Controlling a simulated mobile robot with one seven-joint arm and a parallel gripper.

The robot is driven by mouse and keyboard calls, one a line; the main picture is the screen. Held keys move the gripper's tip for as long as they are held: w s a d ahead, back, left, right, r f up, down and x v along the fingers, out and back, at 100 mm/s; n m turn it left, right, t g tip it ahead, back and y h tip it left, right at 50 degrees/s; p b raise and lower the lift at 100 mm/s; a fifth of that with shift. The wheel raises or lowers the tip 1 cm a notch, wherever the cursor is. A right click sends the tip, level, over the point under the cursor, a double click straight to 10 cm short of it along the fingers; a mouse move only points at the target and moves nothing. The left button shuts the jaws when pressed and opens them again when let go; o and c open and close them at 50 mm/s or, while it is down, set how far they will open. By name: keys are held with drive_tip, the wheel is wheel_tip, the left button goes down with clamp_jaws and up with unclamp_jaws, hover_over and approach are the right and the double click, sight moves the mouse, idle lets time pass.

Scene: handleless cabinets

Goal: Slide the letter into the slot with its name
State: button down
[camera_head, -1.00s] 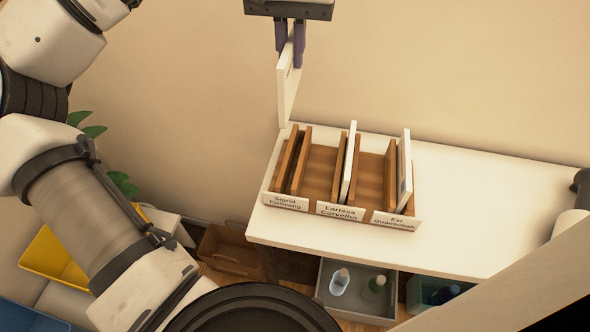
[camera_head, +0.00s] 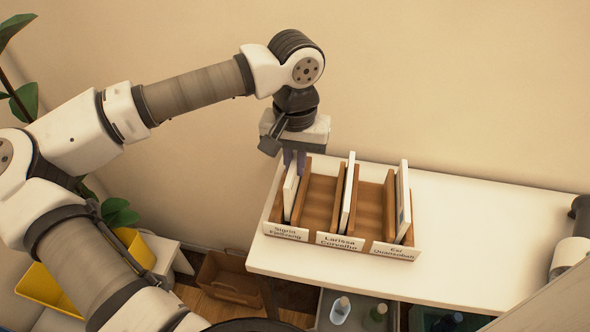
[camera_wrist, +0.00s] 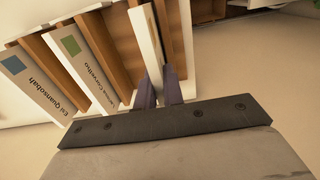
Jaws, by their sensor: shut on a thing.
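My gripper (camera_head: 294,160) is shut on the top of a white letter (camera_head: 290,193). The letter stands nearly upright, its lower part inside the left compartment of the wooden sorter (camera_head: 319,197), behind the label "Sigrid Fjellvang" (camera_head: 284,231). In the wrist view the held letter (camera_wrist: 146,40) shows almost edge-on below the fingers (camera_wrist: 160,90); its name cannot be read. Another letter (camera_head: 347,190) stands in the middle compartment, labelled "Larissa Carvalho" (camera_head: 340,241). A third letter (camera_head: 403,200) stands in the right compartment, labelled "Esi Quansobah" (camera_head: 394,251).
The sorter sits at the left end of a white tabletop (camera_head: 480,225), whose right part is clear. Brown dividers (camera_head: 389,205) rise close beside the letters. A wall lies behind. Below are a bin with bottles (camera_head: 355,312) and a yellow box (camera_head: 135,247).

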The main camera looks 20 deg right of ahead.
drive_tip(key=shift+f, duration=1.5)
drive_tip(key=shift+f, duration=0.2)
drive_tip(key=c, duration=1.5)
unclamp_jaws()
drive_tip(key=shift+r, duration=0.1)
wheel_tip(320, 180, up, 12)
drive_tip(key=shift+r+b, duration=0.15)
drive_tip(key=shift+b, duration=0.5)
